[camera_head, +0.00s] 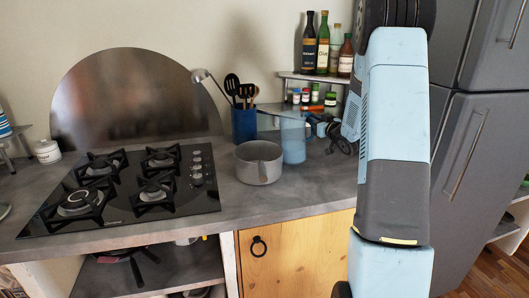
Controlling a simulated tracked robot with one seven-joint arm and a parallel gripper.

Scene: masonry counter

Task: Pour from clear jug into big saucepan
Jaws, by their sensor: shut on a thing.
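The clear jug (293,142) is a bluish see-through vessel, upright, just right of the big saucepan. I cannot tell whether its base touches the counter. The big saucepan (258,170) is grey and stands upright on the counter right of the hob; its inside is only partly visible and looks empty. My gripper (314,126) comes in from the right and is shut on the clear jug at its right side. The fingertips are small and partly hidden, so the exact grip on the jug is unclear.
A gas hob (137,184) fills the counter's left part. A blue utensil holder (244,125) with dark utensils stands behind the saucepan. A shelf (312,77) with bottles and small jars is behind the jug. A grey fridge (480,150) stands right. Counter (285,203) in front of the saucepan is clear.

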